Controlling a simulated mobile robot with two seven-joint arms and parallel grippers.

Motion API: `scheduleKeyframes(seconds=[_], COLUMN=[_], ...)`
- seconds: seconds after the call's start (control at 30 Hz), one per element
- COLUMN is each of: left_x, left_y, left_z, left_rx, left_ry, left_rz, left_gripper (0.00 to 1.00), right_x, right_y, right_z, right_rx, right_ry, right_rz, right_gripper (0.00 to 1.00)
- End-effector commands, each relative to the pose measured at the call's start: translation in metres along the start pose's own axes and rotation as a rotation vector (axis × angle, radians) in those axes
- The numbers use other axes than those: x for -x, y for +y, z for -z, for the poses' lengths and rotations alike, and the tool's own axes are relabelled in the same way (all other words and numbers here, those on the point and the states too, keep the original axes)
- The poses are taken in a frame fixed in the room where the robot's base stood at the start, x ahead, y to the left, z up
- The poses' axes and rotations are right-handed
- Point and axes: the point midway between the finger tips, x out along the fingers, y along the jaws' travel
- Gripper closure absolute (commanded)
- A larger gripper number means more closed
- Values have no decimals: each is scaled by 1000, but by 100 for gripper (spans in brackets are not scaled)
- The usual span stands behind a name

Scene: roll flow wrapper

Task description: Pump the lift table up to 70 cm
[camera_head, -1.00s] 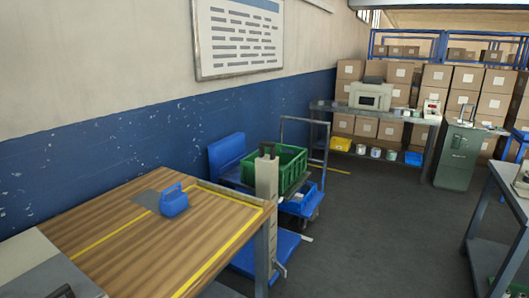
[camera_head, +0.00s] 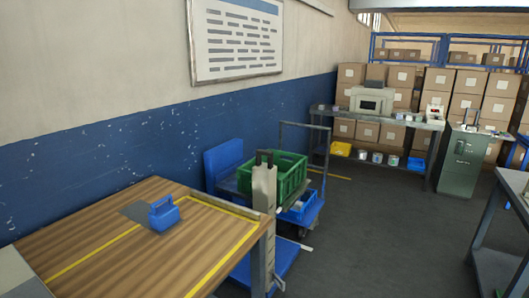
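A blue low platform (camera_head: 282,262) stands on the floor behind the wooden bench, partly hidden by it; I take it for part of the lift table, but cannot be sure. A pale grey upright post (camera_head: 264,195) with a dark top rises in front of it. Behind the post, a green crate (camera_head: 292,174) rests on a wheeled cart with a tall grey handle frame (camera_head: 324,150). The platform's height cannot be read here. Neither of my grippers is in view.
A wooden bench (camera_head: 100,222) with yellow lines fills the lower left and carries a blue block-like object (camera_head: 163,214). A grey table (camera_head: 507,195) stands at the right edge. Open floor (camera_head: 385,235) lies between them. A shelf bench (camera_head: 395,122) and green cabinet (camera_head: 460,165) stand farther back.

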Motion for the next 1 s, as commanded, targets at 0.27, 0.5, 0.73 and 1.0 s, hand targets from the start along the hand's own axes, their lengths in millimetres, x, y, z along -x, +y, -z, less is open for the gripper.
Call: scheduleKeyframes(seconds=[0.27, 0.5, 0.73, 1.0], left_x=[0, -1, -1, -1], left_y=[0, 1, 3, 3], left_z=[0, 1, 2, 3], left_rx=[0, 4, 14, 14], left_ry=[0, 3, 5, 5], left_rz=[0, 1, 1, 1], left_gripper=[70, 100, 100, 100], right_x=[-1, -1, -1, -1], right_y=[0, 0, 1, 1], right_z=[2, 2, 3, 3], right_rx=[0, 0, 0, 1], right_ry=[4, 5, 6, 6], right_rz=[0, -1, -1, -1], right_gripper=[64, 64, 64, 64])
